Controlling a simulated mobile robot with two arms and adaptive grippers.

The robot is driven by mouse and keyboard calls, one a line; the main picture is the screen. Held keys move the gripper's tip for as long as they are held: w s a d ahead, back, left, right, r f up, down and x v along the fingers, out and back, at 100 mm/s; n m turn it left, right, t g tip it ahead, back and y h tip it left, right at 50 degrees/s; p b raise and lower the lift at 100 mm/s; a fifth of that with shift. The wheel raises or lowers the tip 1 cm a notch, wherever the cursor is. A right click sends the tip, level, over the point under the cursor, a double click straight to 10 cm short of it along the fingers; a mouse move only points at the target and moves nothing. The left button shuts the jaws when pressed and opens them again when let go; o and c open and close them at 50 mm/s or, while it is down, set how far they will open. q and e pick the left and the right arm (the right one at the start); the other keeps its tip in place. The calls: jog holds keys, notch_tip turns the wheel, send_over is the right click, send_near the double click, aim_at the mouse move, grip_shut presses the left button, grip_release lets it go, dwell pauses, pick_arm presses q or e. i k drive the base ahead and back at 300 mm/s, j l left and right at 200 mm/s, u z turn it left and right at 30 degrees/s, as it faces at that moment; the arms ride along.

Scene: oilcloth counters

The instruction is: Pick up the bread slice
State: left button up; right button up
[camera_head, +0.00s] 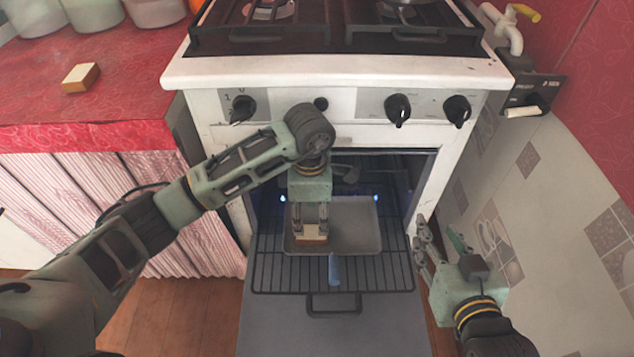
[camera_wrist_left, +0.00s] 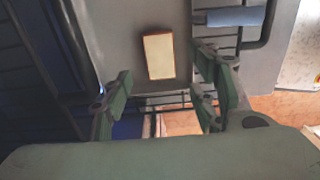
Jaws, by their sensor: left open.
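A bread slice (camera_head: 311,233), pale with a brown edge, lies on the metal tray (camera_head: 355,225) inside the open oven. My left gripper (camera_head: 310,217) points down over it with its fingers apart at the slice's far side. In the left wrist view, the slice (camera_wrist_left: 159,56) lies flat beyond the gap between the open fingers (camera_wrist_left: 162,86); no grip on it shows. A similar bread-like block (camera_head: 81,77) sits on the red counter at left. My right gripper (camera_head: 441,238) is open and empty, right of the oven rack.
The tray rests on a wire rack (camera_head: 268,272) above the lowered oven door (camera_head: 330,335). A blue handle-like piece (camera_head: 334,268) sits at the tray's front; it also shows in the wrist view (camera_wrist_left: 230,16). The stove front (camera_head: 350,75) overhangs. A tiled wall (camera_head: 560,190) bounds the right.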

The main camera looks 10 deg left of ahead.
aim_at(82, 77)
jog(key=k, duration=1)
